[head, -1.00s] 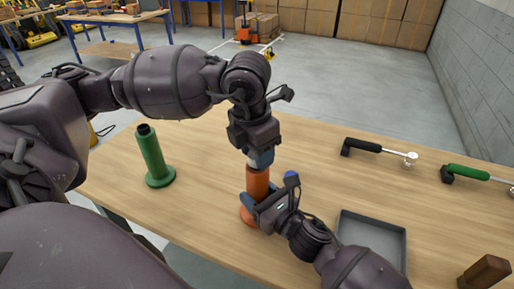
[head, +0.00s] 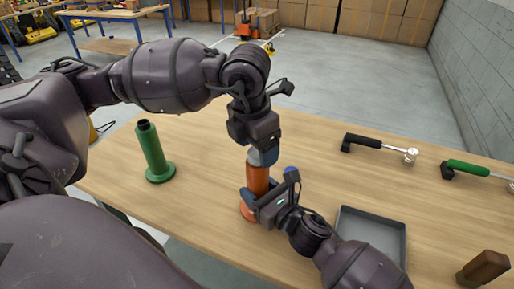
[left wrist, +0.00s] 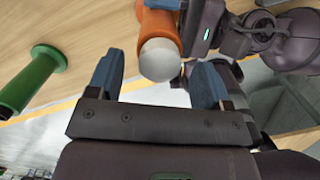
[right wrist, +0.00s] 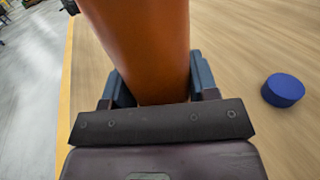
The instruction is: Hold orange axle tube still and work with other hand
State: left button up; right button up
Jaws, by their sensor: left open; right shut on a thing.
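My left gripper (head: 263,157) is open, pointing down at the tube's top. In the left wrist view the tube (left wrist: 172,28) ends in a pale rounded top (left wrist: 159,60), which lies just beyond and between the open fingers (left wrist: 157,80). I cannot tell whether they touch it.
A green tube (head: 152,150) stands at the left. A blue round piece (right wrist: 283,90) lies beside the orange tube. A grey tray (head: 345,218) is at the right. A black-handled tool (head: 375,145), a green-handled tool (head: 470,169) and a brown block (head: 484,268) lie further right.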

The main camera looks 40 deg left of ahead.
aim_at(251, 155)
pick_arm(q)
notch_tip(251, 155, up, 11)
jog(key=s, duration=0.1)
jog(key=shift+s+a, duration=0.15)
jog(key=shift+a, duration=0.05)
dwell(1.2)
jog(key=shift+c, duration=0.7)
jog(key=shift+w+d+f+m+g, duration=0.1)
jog(key=shift+w+f+m+g, duration=0.15)
jog(key=shift+f+m, duration=1.7)
jog(key=shift+w+d+f+m+g, duration=0.1)
jog(key=shift+w+f+m+g, duration=0.15)
jog(key=shift+f+m, duration=1.75)
jog(key=shift+w+d+f+m+g, duration=0.1)
jog(key=shift+w+f+m+g, duration=0.15)
jog(key=shift+f+m, duration=1.7)
jog(key=shift+r, duration=0.15)
